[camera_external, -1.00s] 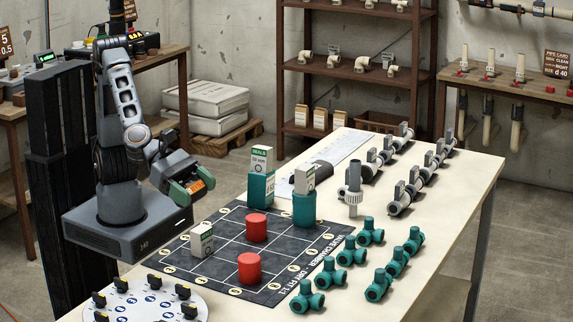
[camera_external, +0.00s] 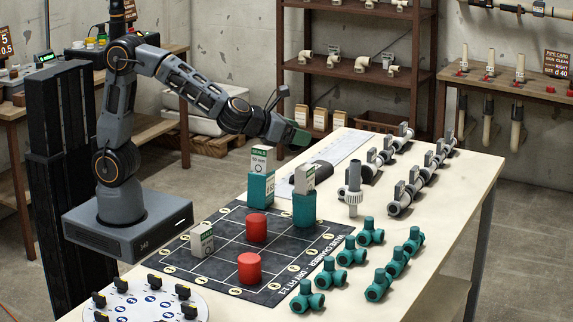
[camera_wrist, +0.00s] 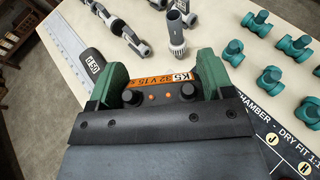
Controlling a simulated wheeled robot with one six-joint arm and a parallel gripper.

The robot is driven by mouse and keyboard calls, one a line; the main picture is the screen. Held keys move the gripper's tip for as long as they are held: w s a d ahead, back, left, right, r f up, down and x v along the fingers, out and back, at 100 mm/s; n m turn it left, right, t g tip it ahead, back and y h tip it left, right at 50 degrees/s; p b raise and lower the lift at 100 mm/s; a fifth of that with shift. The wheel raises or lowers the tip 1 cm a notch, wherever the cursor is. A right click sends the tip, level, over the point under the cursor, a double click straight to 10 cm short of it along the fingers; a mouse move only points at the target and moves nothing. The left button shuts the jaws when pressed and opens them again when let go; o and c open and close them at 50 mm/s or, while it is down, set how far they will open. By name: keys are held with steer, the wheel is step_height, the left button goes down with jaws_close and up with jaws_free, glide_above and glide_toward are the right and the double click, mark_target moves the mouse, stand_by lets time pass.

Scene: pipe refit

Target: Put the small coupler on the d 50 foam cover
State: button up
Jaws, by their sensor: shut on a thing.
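My gripper (camera_external: 297,138) hangs above the far left part of the table. In the wrist view my gripper (camera_wrist: 167,76) has green jaws shut on a small piece with an orange label, marked "KS 32 V 15", which I take as the small coupler (camera_wrist: 166,83). Most of its body is hidden by the jaws and wrist. The d 50 foam cover (camera_wrist: 92,63) is a dark grey roll with a pale "d50" label. It lies on the table, left of and beyond the jaws in the wrist view. In the outside view the foam cover (camera_external: 316,174) lies below the gripper, apart from it.
Seal boxes on green blocks (camera_external: 260,188) stand close to the foam cover. An upright grey pipe piece (camera_external: 354,182) stands to its right. Grey valves (camera_external: 405,190) and green fittings (camera_external: 370,232) fill the right side. A ruled sheet (camera_external: 340,150) lies behind the cover.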

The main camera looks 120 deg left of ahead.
steer(key=s+a+n+g+y, duration=0.2)
steer(key=s+a+n+g, duration=0.2)
steer(key=s+a, duration=0.6)
steer(key=s+a+n+g+y, duration=0.1)
steer(key=s+a+n+g, duration=0.35)
steer(key=s+a, duration=0.6)
steer(key=p, duration=0.2)
glide_above(319, 163)
steer(key=d, duration=0.1)
steer(key=f, duration=0.9)
steer(key=s+f, duration=0.1)
steer(key=f, duration=0.3)
steer(key=shift+d+f, duration=0.1)
steer(key=shift+f, duration=0.2)
steer(key=shift+w+a+f, duration=0.35)
steer(key=shift+a+f, duration=0.05)
steer(key=shift+f, duration=0.15)
steer(key=shift+w+a+f, duration=0.15)
steer(key=shift+f, duration=1.6)
